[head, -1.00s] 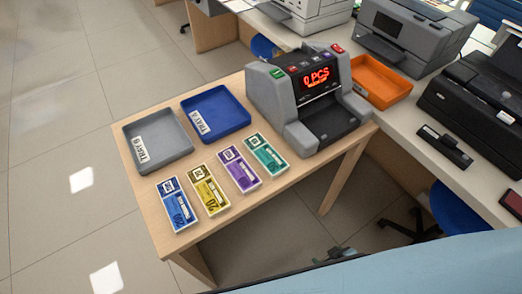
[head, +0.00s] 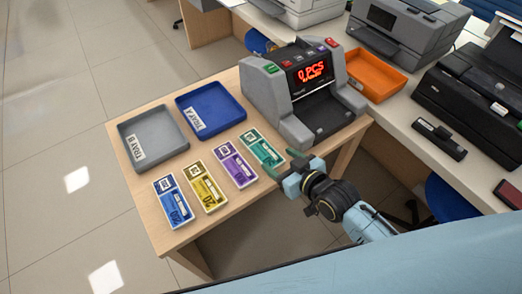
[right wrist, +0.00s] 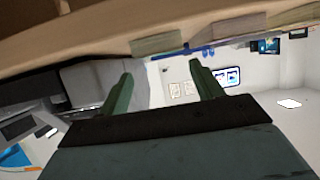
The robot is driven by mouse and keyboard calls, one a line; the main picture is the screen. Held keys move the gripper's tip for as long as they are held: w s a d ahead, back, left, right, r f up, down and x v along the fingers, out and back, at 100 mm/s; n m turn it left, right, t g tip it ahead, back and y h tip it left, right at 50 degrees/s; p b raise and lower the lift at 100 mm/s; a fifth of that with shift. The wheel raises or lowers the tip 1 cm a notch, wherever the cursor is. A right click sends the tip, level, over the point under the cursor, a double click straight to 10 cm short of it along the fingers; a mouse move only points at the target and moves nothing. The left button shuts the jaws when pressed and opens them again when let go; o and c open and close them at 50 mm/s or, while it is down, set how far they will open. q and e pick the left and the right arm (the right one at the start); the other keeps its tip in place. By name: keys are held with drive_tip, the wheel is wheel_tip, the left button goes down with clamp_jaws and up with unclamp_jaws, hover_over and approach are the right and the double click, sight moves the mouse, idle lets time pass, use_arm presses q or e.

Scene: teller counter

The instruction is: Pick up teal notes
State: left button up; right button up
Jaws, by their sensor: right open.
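The teal notes (head: 260,146) lie flat on the wooden table at the right end of a row of note bundles, just in front of the counting machine (head: 315,105). My right gripper (head: 281,163) is open and empty at the table's front edge, with its fingertips close to the near end of the teal notes. Whether they touch cannot be told. In the right wrist view the open fingers (right wrist: 161,70) have nothing between them. Edges of bundles show above them there, but I cannot tell which is teal. My left gripper is out of view.
Purple notes (head: 235,165), yellow notes (head: 205,187) and blue notes (head: 173,201) lie left of the teal ones. A blue tray (head: 238,122) and a grey tray (head: 178,152) sit behind them. An orange tray (head: 376,77) is on the white counter.

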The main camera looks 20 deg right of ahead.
sight(262, 149)
drive_tip(key=x, duration=0.3)
drive_tip(key=shift+w+a+b, duration=0.15)
drive_tip(key=shift+b, duration=0.2)
drive_tip(key=b+x, duration=0.1)
drive_tip(key=x, duration=0.2)
drive_tip(key=shift+w+a+f, duration=0.1)
drive_tip(key=shift+w+a, duration=0.1)
drive_tip(key=shift+w, duration=0.1)
drive_tip(key=shift+w+a+f, duration=0.1)
drive_tip(key=shift+w, duration=0.2)
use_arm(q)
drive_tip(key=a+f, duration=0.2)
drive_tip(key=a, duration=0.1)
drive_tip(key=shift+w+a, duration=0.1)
use_arm(e)
drive_tip(key=shift+c, duration=0.2)
drive_tip(key=c, duration=0.7)
